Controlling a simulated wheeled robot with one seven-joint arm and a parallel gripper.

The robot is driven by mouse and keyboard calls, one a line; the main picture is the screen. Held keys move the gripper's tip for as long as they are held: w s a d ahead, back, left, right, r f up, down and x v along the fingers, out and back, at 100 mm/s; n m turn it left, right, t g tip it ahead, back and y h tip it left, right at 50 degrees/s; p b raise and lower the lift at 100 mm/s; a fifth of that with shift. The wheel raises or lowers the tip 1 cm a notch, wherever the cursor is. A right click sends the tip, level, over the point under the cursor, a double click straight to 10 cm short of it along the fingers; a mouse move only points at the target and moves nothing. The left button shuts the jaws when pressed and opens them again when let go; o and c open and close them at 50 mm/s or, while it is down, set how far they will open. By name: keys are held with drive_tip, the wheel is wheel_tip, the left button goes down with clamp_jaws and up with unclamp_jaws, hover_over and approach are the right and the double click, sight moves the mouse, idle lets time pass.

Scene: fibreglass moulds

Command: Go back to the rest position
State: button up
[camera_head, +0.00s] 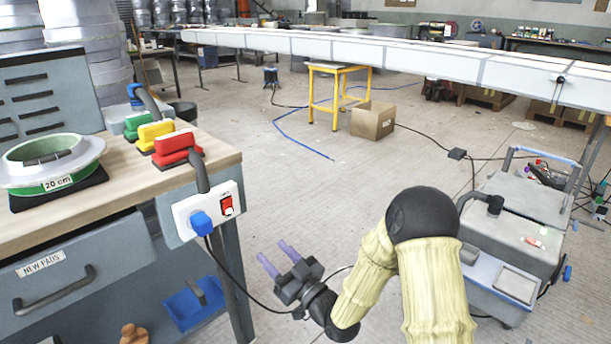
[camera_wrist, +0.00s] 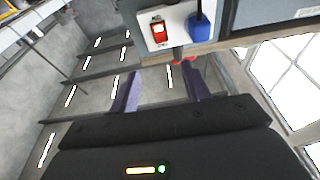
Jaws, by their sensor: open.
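My gripper (camera_head: 279,258) is in the lower middle of the head view, to the right of the workbench and below the bench top. Its two purple fingers are apart, with nothing between them. In the wrist view the fingers (camera_wrist: 160,92) also stand apart and empty. My arm, in a cream cover with a black joint, reaches in from the bottom right. The white power box (camera_head: 208,211) on the bench's corner is up and left of the fingers, apart from them. It also shows at the top of the wrist view (camera_wrist: 172,24).
The workbench (camera_head: 118,182) holds red, yellow and green tools (camera_head: 178,149) and a green ring mould (camera_head: 50,160). A black cable hangs near my gripper. A grey wheeled cart (camera_head: 515,225) stands right of my arm. Open floor lies ahead, with a cardboard box (camera_head: 373,121).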

drive_tip(key=s+d+f+m+g+h, duration=0.1)
drive_tip(key=d+f+m+g+h, duration=0.1)
drive_tip(key=d+h, duration=0.5)
drive_tip(key=s+d+f+m+g+h, duration=0.1)
drive_tip(key=d+f+m+g+h, duration=0.15)
drive_tip(key=d+h, duration=0.45)
drive_tip(key=s+d+m+g+h, duration=0.2)
drive_tip(key=s+d+m+g, duration=0.35)
drive_tip(key=s+d, duration=0.9)
wheel_tip(320, 180, up, 39)
drive_tip(key=s+a+g+p, duration=0.1)
drive_tip(key=s+a+p, duration=0.1)
drive_tip(key=p, duration=3.6)
drive_tip(key=shift+s, duration=0.1)
